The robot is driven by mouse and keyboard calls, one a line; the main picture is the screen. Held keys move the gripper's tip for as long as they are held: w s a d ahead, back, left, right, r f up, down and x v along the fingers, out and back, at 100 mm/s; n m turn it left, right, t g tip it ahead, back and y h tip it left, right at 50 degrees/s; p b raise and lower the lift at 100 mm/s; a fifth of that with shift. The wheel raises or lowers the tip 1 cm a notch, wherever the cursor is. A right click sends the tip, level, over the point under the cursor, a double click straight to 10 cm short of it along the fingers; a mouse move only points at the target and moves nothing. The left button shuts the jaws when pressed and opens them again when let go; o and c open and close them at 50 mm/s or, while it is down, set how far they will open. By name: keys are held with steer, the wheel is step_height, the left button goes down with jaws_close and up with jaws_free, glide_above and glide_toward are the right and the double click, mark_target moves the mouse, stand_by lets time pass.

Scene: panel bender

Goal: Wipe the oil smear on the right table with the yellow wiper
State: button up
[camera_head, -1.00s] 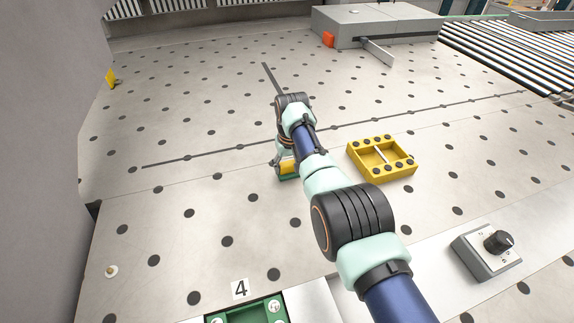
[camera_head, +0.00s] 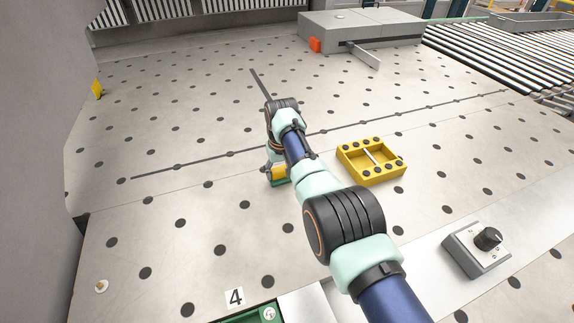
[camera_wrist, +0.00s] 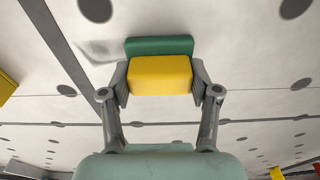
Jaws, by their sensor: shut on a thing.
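The yellow wiper (camera_wrist: 160,75) has a yellow block on a green pad (camera_wrist: 160,46). My gripper (camera_wrist: 163,82) is shut on the block, one finger on each side. In the head view the wiper (camera_head: 279,174) shows just left of my arm, low over or on the perforated table; I cannot tell whether the pad touches. A faint grey smear (camera_wrist: 97,50) shows on the table in the wrist view, beside the left end of the green pad. I cannot make out the smear in the head view; my arm hides part of the table there.
A yellow open tray (camera_head: 371,161) stands right of my arm. A grey box with a knob (camera_head: 478,250) is at the lower right. A large grey machine block (camera_head: 362,30) stands at the back. A grey wall bounds the left. The table left of my arm is mostly clear.

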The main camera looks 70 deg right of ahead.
steer(key=shift+w+a+f, duration=0.15)
steer(key=shift+w+a, duration=1.4)
steer(key=shift+w, duration=0.2)
steer(key=shift+w+a+b, duration=0.5)
steer(key=shift+w+a, duration=0.4)
steer(key=shift+a, duration=0.05)
steer(key=shift+w+a, duration=0.25)
steer(key=shift+w, duration=0.05)
step_height(320, 180, up, 6)
steer(key=p, duration=0.5)
steer(key=shift+r, duration=0.2)
step_height(320, 180, up, 3)
steer(key=p, duration=0.3)
